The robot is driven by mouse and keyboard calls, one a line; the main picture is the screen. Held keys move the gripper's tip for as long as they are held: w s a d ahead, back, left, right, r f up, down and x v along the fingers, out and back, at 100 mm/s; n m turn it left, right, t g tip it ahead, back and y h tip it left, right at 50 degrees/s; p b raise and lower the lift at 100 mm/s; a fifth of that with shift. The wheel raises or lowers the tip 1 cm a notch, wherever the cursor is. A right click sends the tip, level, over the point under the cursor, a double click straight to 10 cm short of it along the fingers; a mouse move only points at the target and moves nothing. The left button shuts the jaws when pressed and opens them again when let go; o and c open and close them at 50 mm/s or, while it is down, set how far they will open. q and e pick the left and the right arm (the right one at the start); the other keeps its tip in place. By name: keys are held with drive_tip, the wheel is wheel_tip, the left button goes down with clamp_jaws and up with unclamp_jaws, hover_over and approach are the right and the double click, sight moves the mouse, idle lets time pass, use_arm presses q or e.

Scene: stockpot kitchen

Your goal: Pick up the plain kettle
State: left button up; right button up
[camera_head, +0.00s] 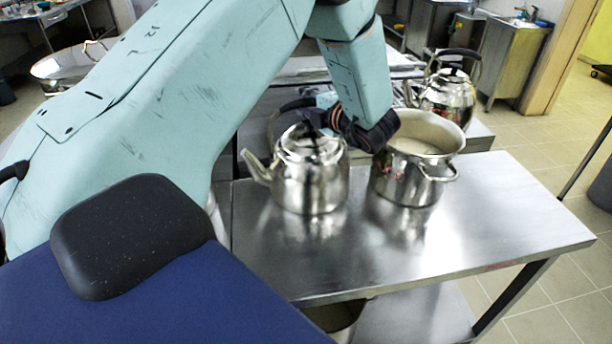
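A shiny steel kettle (312,188) with a dark handle and a spout to the left stands upright on the steel table (480,235). My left gripper (322,120) is at the top of this kettle, beside or around its handle. The arm's wrist and the dark fingers hide part of the handle and lid, so I cannot tell whether the fingers are open or closed on it. A second steel kettle (447,98) with a black handle stands farther back on the right. I cannot tell which one is called plain. My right gripper is not in view.
An open steel pot (405,180) with side handles stands close to the right of the near kettle. The table's right and front parts are bare. A steel cabinet (513,58) stands at the back right.

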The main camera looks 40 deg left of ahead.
use_arm(q)
drive_tip(key=shift+s, duration=0.1)
drive_tip(key=shift+c, duration=1.1)
clamp_jaws()
